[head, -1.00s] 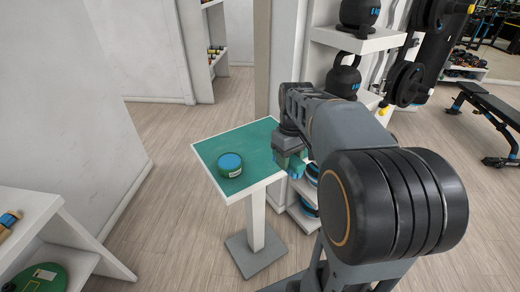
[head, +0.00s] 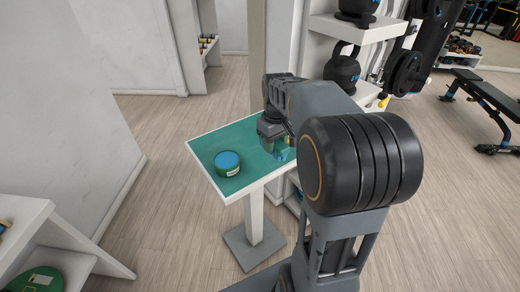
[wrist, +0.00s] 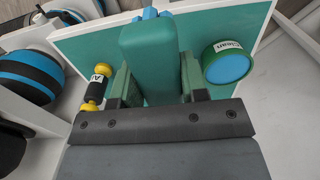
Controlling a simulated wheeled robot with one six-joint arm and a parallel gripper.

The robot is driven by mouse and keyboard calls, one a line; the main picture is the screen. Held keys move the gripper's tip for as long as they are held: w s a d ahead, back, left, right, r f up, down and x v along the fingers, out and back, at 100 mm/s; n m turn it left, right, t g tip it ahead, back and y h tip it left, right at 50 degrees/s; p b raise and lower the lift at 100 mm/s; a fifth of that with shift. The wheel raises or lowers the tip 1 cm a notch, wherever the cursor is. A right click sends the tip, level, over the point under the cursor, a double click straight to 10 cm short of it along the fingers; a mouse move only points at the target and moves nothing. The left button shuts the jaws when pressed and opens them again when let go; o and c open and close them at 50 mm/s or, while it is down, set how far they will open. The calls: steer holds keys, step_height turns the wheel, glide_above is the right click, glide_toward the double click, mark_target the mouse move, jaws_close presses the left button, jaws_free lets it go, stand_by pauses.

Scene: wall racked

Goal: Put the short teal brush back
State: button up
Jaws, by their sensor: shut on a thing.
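My gripper (wrist: 152,75) is shut on the short teal brush (wrist: 149,55), a teal block between the two fingers in the wrist view. Blue bits show at the brush's far end. In the head view my gripper (head: 280,150) is over the right part of a teal-topped stand (head: 238,136) with a white rim; the brush is mostly hidden there by my arm. In the wrist view the stand's top (wrist: 90,45) lies behind the brush. I cannot tell whether the brush touches it.
A round green tin with a blue lid (head: 227,163) stands on the stand, right of the brush in the wrist view (wrist: 228,62). A small yellow-and-black item (wrist: 96,87) lies to the left there. Shelves with kettlebells (head: 342,70) stand behind my arm.

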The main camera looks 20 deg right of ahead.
steer(key=w, duration=0.1)
steer(key=w+f, duration=0.1)
steer(key=w, duration=0.1)
steer(key=w+f+p, duration=0.1)
steer(key=shift+w, duration=0.35)
glide_above(260, 156)
steer(key=s, duration=0.1)
steer(key=f, duration=0.4)
steer(key=shift+s+f, duration=0.2)
steer(key=shift+w+f+p, duration=0.35)
steer(key=shift+w+f, duration=0.15)
steer(key=shift+f, duration=0.05)
steer(key=shift+w+f, duration=0.2)
steer(key=shift+f, duration=0.35)
steer(key=shift+w+f, duration=0.15)
steer(key=shift+f, duration=1)
steer(key=o, duration=0.8)
steer(key=shift+f, duration=0.1)
steer(key=shift+o, duration=0.2)
steer(key=shift+f, duration=0.1)
